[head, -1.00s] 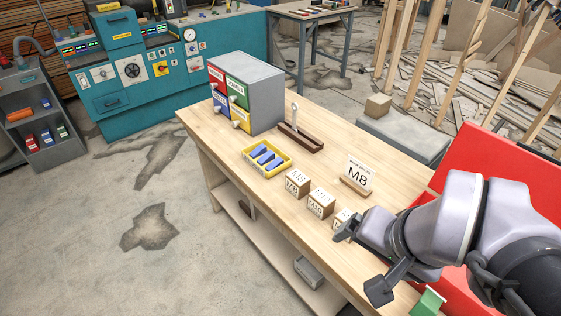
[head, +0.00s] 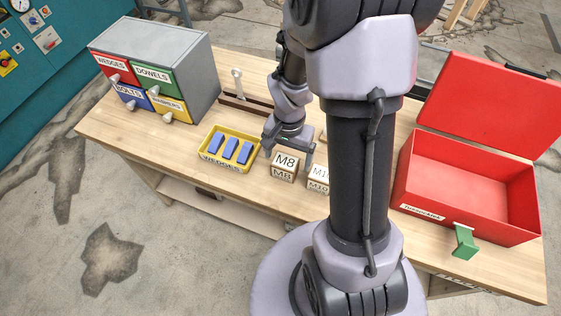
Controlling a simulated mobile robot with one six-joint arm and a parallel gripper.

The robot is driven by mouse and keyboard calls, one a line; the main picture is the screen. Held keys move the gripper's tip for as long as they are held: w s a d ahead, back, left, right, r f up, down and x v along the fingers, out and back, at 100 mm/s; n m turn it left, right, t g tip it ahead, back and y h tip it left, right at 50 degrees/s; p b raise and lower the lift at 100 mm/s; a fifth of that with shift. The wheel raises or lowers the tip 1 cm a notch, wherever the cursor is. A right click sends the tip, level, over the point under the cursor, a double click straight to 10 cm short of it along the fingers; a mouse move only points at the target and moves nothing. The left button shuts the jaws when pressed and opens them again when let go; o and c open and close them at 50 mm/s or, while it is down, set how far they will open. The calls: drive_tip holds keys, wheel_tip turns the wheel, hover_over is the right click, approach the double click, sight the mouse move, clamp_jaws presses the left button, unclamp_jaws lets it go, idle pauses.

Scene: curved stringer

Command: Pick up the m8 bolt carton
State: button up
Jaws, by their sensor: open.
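The M8 bolt carton (head: 284,166) is a small tan box with a white M8 label, standing on the workbench (head: 130,140) right of the yellow wedge tray. My gripper (head: 287,146) is open just behind and above the carton, with its fingers pointing down. The carton's top and front show, and nothing is held. I cannot tell whether a finger touches it. A second carton (head: 318,180), with a partly covered label, stands close on its right, partly behind my arm.
A yellow wedge tray (head: 206,154) is left of the carton. A drawer cabinet (head: 206,70) stands at the back left, with a brown wooden rack (head: 232,101) beside it. An open red box (head: 415,195) with a green latch (head: 466,241) is at the right. The bench's front left is clear.

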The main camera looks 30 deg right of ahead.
sight(285, 161)
wheel_tip(285, 161, down, 3)
drive_tip(key=shift+r+b, duration=0.1)
drive_tip(key=shift+b, duration=0.2)
drive_tip(key=f, duration=0.1)
drive_tip(key=w+f+b, duration=0.1)
drive_tip(key=f, duration=0.1)
drive_tip(key=f+b, duration=0.1)
drive_tip(key=f, duration=0.1)
drive_tip(key=shift+w+d+f, duration=0.15)
drive_tip(key=shift+w, duration=0.15)
drive_tip(key=shift+s, duration=0.1)
drive_tip(key=c, duration=1.8)
